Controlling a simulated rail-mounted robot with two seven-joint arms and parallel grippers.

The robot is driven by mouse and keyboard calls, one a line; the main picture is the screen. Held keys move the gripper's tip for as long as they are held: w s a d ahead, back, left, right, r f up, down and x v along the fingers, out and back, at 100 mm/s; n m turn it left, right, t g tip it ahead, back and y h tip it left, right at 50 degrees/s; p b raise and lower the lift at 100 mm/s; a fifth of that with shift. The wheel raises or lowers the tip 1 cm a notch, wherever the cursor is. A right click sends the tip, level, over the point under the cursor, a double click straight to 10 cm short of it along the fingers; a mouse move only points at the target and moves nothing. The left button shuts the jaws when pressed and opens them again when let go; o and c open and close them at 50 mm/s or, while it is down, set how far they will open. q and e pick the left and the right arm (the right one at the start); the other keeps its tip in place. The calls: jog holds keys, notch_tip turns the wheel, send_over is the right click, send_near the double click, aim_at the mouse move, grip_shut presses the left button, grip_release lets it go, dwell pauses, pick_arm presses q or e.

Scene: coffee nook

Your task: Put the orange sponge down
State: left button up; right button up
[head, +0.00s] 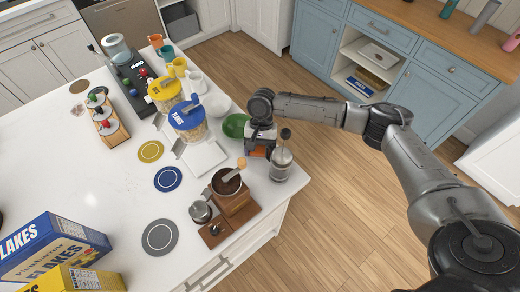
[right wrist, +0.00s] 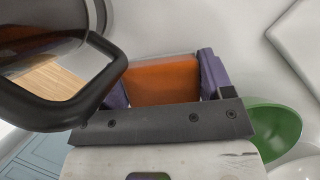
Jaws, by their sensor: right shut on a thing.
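My right gripper (head: 261,143) is over the right edge of the white counter (head: 95,185), near the french press. It is shut on the orange sponge (head: 258,152). In the right wrist view the sponge (right wrist: 162,79) sits between the two purple-grey fingers of the gripper (right wrist: 163,80). White surface shows around and beyond it; whether the sponge touches the counter I cannot tell. My left gripper is not in view.
A french press (head: 281,163) stands close to the right of the gripper; its dark handle is near in the right wrist view (right wrist: 95,85). A green bowl (head: 235,126) is beside the gripper. A wooden coffee grinder (head: 234,195) stands in front. A white tray (head: 204,158) lies left.

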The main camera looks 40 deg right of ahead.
jog(key=o, duration=0.8)
jog(key=shift+f, duration=0.1)
jog(key=shift+p+v, duration=0.85)
jog(key=shift+v, duration=5.3)
jog(key=shift+a, duration=0.1)
